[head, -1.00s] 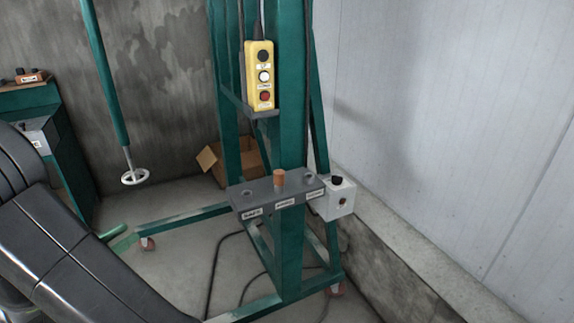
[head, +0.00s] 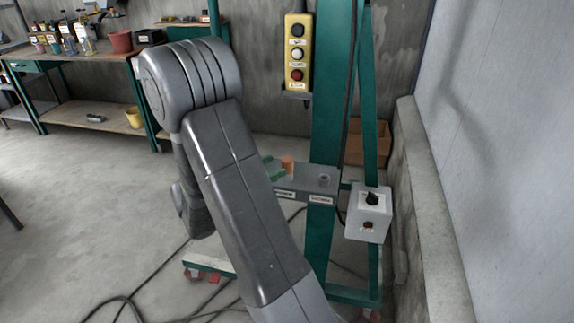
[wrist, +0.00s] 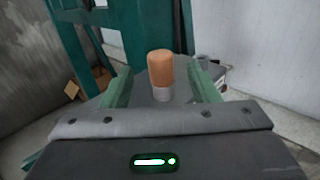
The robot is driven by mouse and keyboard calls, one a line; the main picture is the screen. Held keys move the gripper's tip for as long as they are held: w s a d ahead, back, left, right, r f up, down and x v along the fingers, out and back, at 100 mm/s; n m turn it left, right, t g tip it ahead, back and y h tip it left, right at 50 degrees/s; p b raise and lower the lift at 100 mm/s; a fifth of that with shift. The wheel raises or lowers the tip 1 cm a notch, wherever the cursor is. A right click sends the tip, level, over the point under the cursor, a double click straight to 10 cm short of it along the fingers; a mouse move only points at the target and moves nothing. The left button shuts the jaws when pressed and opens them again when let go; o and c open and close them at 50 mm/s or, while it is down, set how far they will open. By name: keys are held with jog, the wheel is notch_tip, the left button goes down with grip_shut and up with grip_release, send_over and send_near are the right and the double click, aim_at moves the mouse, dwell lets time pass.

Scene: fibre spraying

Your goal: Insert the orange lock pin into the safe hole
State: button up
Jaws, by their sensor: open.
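The orange lock pin (head: 287,163) stands upright in the middle socket of the grey bracket (head: 317,181) on the green frame. In the wrist view the pin (wrist: 160,68) rises from a pale grey collar between my gripper's green fingers. My gripper (wrist: 161,84) is open, with a gap showing on each side of the pin. In the head view my arm covers most of the gripper and the left end of the bracket. The safe hole there is hidden. The right-hand socket (head: 323,180) is empty.
A yellow button box (head: 297,52) hangs above the bracket. A grey switch box (head: 369,213) sits just right of it, close to a low concrete ledge (head: 430,190). A cardboard box (head: 368,143) is behind the frame. Cables lie on the floor; open floor is at left.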

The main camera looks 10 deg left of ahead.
aim_at(287, 164)
jog(key=shift+f+p+x, duration=0.2)
jog(key=shift+p+x, duration=0.05)
jog(key=shift+x, duration=1.15)
jog(key=shift+f+p+x, duration=0.2)
jog(key=shift+x, duration=1.15)
jog(key=c, duration=1)
